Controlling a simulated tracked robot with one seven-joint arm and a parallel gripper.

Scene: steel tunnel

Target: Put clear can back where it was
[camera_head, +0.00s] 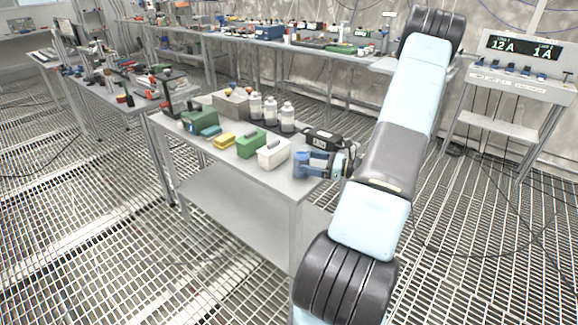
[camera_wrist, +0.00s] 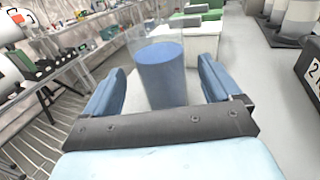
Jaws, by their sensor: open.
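The clear can (camera_wrist: 162,72) is a see-through cylinder with blue in its lower part. In the wrist view it stands upright between the two blue fingers of my gripper (camera_wrist: 158,84). The fingers are open, with a visible gap on each side of the can. In the head view my gripper (camera_head: 318,164) is at the near right corner of the grey table (camera_head: 238,198). There the can is hard to tell apart from the blue fingers. The can's base is partly hidden by the gripper in the wrist view.
A white box (camera_head: 273,153) and a green box (camera_head: 250,144) stand left of my gripper. A black numbered case (camera_head: 322,139) lies just behind it. White bottles (camera_head: 287,117) stand farther back. A yellow box (camera_head: 224,141) is farther left. The grated floor in front is clear.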

